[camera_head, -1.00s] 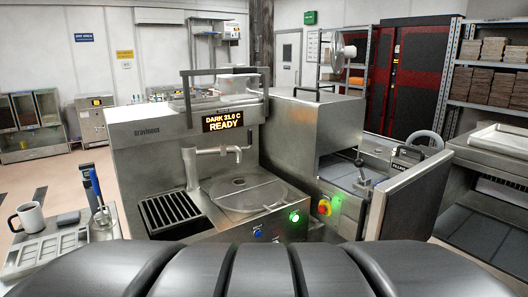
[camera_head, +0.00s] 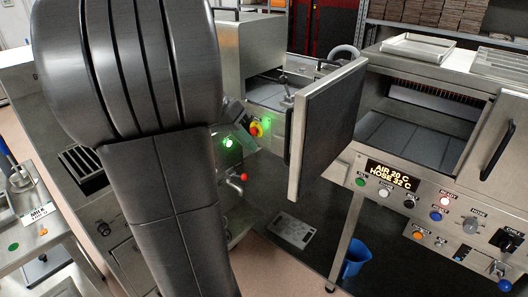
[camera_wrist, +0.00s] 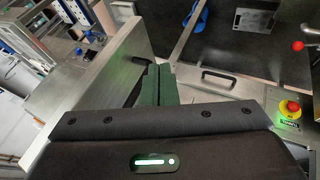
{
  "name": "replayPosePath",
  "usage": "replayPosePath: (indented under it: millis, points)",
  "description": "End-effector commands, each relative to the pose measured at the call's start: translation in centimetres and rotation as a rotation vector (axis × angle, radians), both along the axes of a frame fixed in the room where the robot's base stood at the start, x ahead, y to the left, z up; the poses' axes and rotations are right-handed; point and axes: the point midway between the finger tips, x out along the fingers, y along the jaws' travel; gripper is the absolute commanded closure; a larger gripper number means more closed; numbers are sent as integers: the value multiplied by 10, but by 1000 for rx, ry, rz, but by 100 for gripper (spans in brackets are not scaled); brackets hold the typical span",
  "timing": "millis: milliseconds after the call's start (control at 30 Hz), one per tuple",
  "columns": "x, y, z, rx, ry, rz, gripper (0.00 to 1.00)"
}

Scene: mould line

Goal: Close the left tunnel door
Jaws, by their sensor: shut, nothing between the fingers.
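The left tunnel door (camera_head: 325,128) stands open in the head view. It is an upright panel with a dark face and a steel edge, swung out from the tunnel opening (camera_head: 418,135). In the wrist view a steel panel (camera_wrist: 90,88), which looks like this door, fills the left side. My gripper (camera_wrist: 159,70) is shut and empty, its dark green fingers beside that panel's edge. I cannot tell whether they touch it.
The right tunnel door (camera_head: 503,135) has a dark bar handle. A control panel (camera_head: 430,205) with buttons and a display sits below the opening. A blue jug (camera_head: 356,258) stands under it. A red-and-yellow stop button (camera_head: 256,130) is left of the door. Trays lie on top.

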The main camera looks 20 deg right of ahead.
Motion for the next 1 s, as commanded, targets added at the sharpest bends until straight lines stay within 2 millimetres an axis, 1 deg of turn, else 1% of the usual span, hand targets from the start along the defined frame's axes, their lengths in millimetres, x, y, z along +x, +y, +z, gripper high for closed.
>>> replayPosePath:
  millis: [33,100,233,367,733,767,833,1000]
  points:
    - [6,0,5,-20,-16,-32,100]
    - [10,-1,11,-40,-33,-62,100]
    - [10,-5,8,-49,-40,-78,100]
    - [6,-17,-7,-48,-36,-80,100]
    - [-9,-61,-69,-46,-35,-77,100]
    - [-14,-64,-65,-47,-39,-78,100]
    - [-23,-70,-64,-46,-40,-77,100]
    - [-37,-79,-66,-47,-39,-76,100]
